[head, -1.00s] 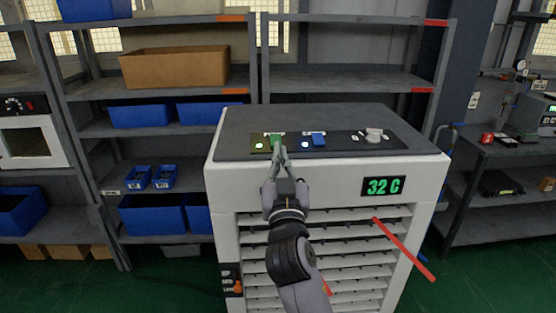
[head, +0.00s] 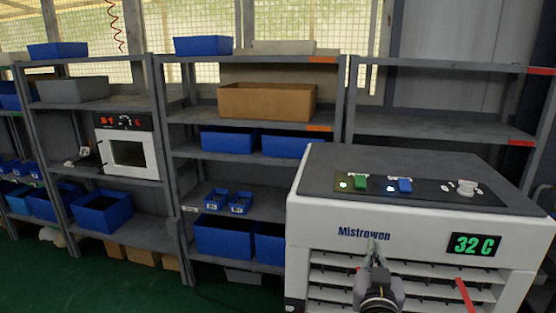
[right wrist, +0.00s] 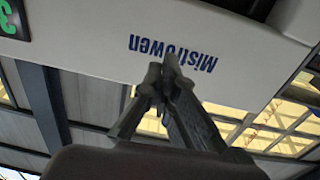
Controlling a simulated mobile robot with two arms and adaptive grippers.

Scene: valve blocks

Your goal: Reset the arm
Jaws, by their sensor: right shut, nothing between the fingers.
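My right gripper (head: 374,252) is shut and empty in front of the white machine's front face, just below the "Mistrowen" lettering. In the right wrist view its closed fingertips (right wrist: 165,68) show beside the upside-down lettering (right wrist: 172,54). The white machine (head: 420,232) has a dark top with a green switch (head: 360,183) and a blue switch (head: 404,185), each with a lit lamp beside it. A pale knob (head: 466,187) sits at the right of the top. The display (head: 473,245) reads 32 C. My left gripper is not in view.
Grey shelves behind hold a brown box (head: 267,102) and several blue bins, such as one at lower left (head: 103,211). A white oven (head: 128,152) stands on the left shelf. Green floor (head: 110,285) is free at lower left.

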